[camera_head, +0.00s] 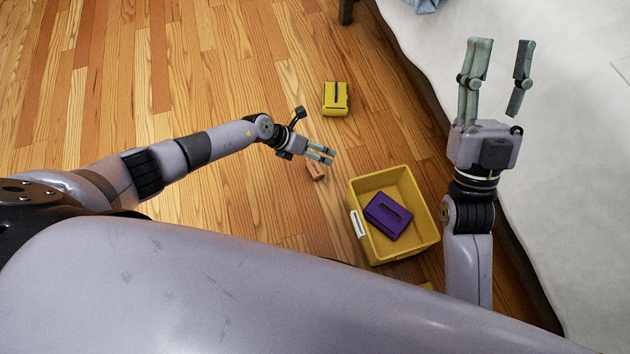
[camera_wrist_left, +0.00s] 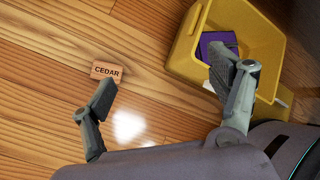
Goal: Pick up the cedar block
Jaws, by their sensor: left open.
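The cedar block (camera_head: 317,173) is a small reddish-brown block on the wooden floor, left of the yellow bin. In the left wrist view the block (camera_wrist_left: 106,72) shows the word CEDAR on its face. My left gripper (camera_head: 332,155) is open and empty, close to the block in the head view. In the left wrist view its fingers (camera_wrist_left: 170,88) are spread apart, with the block just beyond the left fingertip and not between them. My right gripper (camera_head: 513,75) is open and empty, raised at the right in front of the bed.
A yellow bin (camera_head: 428,246) holds a purple case (camera_head: 388,216) and stands right of the block. A yellow case (camera_head: 336,98) lies on the floor farther back. The white bed (camera_head: 570,150) fills the right side. The floor at the left is clear.

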